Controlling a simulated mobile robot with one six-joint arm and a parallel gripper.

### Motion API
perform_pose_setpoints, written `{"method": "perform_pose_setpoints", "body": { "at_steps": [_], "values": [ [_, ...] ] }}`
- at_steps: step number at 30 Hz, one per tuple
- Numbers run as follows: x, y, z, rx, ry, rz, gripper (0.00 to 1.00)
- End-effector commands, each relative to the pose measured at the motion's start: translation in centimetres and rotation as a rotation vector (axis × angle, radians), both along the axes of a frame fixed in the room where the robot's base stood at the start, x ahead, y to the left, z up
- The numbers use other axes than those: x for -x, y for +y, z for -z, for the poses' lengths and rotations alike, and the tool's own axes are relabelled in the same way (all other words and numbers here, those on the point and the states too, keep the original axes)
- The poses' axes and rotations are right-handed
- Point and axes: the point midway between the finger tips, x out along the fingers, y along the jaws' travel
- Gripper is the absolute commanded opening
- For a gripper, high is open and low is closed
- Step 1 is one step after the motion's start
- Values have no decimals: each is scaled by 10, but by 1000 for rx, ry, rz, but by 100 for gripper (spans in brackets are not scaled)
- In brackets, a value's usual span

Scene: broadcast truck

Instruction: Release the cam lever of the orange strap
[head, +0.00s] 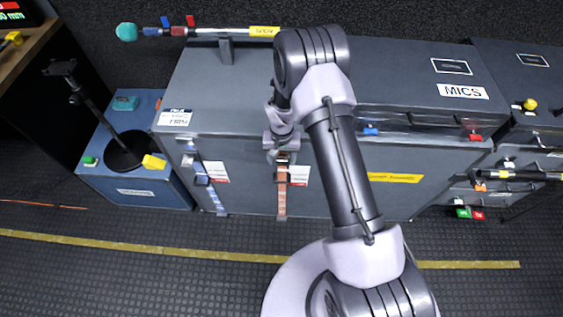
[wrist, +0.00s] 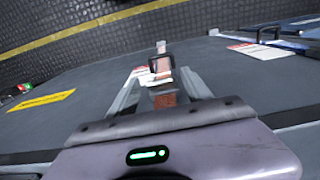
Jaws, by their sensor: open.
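The orange strap (head: 282,203) hangs down the front of the grey case (head: 240,160) in the head view. Its dark cam buckle (head: 284,159) sits high on the case front, partly hidden by my gripper (head: 280,143). In the wrist view the orange strap (wrist: 164,99) runs between the two open fingers of my gripper (wrist: 160,76), and the dark frame of the buckle (wrist: 162,62) shows just beyond the fingertips. The fingers stand on either side of the strap; I cannot tell whether they touch anything. The cam lever's position is too small to make out.
A blue strap (head: 210,192) with its own buckle hangs to the left on the same case. White-and-red tags (head: 299,175) hang beside the straps. A microphone pole (head: 205,31) lies along the case's back. The floor in front is clear.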

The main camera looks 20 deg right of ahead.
Motion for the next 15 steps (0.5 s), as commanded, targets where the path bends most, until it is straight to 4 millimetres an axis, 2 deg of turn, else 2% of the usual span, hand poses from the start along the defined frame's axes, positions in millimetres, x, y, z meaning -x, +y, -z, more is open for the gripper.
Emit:
{"method": "perform_pose_setpoints", "body": {
  "at_steps": [3, 10, 15],
  "values": [
    [0, 0, 6, 0, 0, 0, 58],
    [0, 0, 6, 0, 0, 0, 58],
    [0, 0, 6, 0, 0, 0, 25]
  ]
}}
